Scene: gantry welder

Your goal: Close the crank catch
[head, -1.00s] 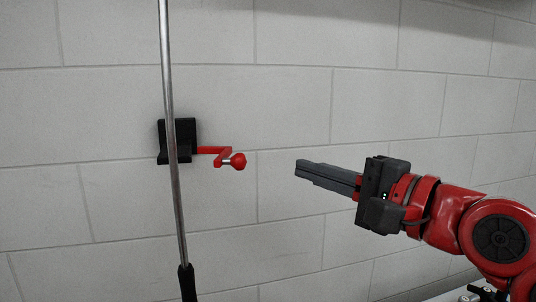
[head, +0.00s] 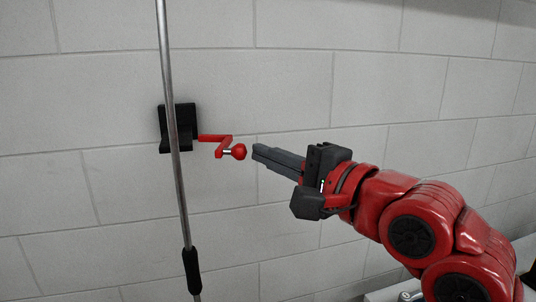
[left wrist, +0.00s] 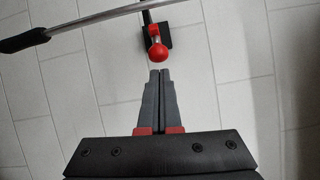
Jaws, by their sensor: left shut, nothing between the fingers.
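The crank catch is on the wall. Its black bracket (head: 187,126) holds a red crank arm (head: 213,138) that sticks out to the right and ends in a round red knob (head: 239,152). My left gripper (head: 256,153) is shut and empty, its fingertips just right of the knob with a small gap showing. In the left wrist view the shut fingertips (left wrist: 160,74) point at the knob (left wrist: 156,54), which lies just beyond them. The bracket (left wrist: 153,29) is partly hidden behind the crank there. My right gripper is not in view.
A thin metal rod (head: 170,80) with a black grip (head: 192,270) runs top to bottom in front of the bracket, covering part of it. The pale block wall (head: 330,90) is clear around the crank. A light surface edge (head: 385,292) shows at lower right.

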